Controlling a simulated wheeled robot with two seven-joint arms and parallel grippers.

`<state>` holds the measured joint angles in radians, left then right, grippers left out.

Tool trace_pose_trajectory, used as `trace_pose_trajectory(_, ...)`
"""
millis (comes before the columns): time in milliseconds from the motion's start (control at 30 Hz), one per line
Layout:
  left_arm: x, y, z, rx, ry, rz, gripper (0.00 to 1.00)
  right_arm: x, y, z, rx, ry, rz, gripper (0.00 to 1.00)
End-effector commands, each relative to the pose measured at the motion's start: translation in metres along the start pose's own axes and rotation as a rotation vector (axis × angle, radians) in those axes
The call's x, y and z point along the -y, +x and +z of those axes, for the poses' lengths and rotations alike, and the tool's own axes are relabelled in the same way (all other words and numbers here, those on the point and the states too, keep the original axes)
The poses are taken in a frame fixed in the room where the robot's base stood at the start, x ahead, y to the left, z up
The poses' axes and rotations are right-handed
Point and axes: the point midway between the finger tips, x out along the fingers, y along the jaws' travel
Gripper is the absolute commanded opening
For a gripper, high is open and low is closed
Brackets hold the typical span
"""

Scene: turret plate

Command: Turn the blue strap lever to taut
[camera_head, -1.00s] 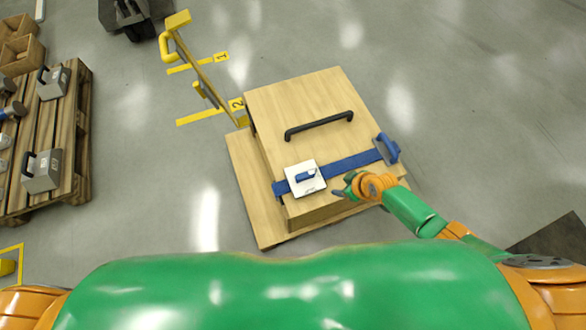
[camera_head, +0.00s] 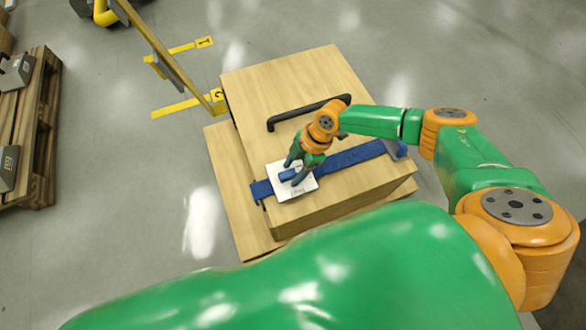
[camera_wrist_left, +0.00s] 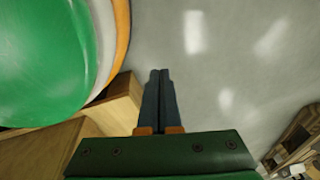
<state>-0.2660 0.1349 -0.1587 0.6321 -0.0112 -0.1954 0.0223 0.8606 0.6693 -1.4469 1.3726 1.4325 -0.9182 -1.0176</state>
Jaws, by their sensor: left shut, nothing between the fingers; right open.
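The blue lever (camera_head: 288,174) sits on a white plate (camera_head: 275,187) on top of the wooden box. A blue strap (camera_head: 352,157) runs under the plate across the box top. My right gripper (camera_head: 296,174) is open, pointing down over the plate, with its dark fingers around or beside the lever. The arm hides part of the lever, so I cannot tell whether they touch it. The lever's handle appears to lie roughly along the strap. My left gripper (camera_wrist_left: 160,73) is shut and empty in the left wrist view, over the floor beside wood. It is out of the head view.
The wooden box (camera_head: 285,75) has a black handle (camera_head: 290,116) close to my right arm and stands on a wider wooden base (camera_head: 231,180). A yellow post (camera_head: 165,50) leans at the back left. A pallet (camera_head: 42,130) stands far left. Floor between is clear.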

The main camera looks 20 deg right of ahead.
Motion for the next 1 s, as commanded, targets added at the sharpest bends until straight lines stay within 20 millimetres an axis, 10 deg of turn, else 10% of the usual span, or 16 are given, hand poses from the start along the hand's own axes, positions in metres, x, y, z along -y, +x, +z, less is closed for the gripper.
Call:
trace_pose_trajectory(100,0.0,0.0,-0.001,-0.002,0.0,0.001,0.0,0.0,-0.001,0.0,0.0,0.0,0.0,0.57)
trace_pose_trajectory(333,-0.004,0.0,-0.002,-0.004,0.001,0.006,0.0,0.0,-0.001,0.0,0.0,0.001,0.0,0.0)
trace_pose_trajectory(1000,-0.02,-0.038,-0.002,0.012,0.013,0.04,0.0,0.003,-0.006,-0.003,0.0,0.222,0.088,0.0)
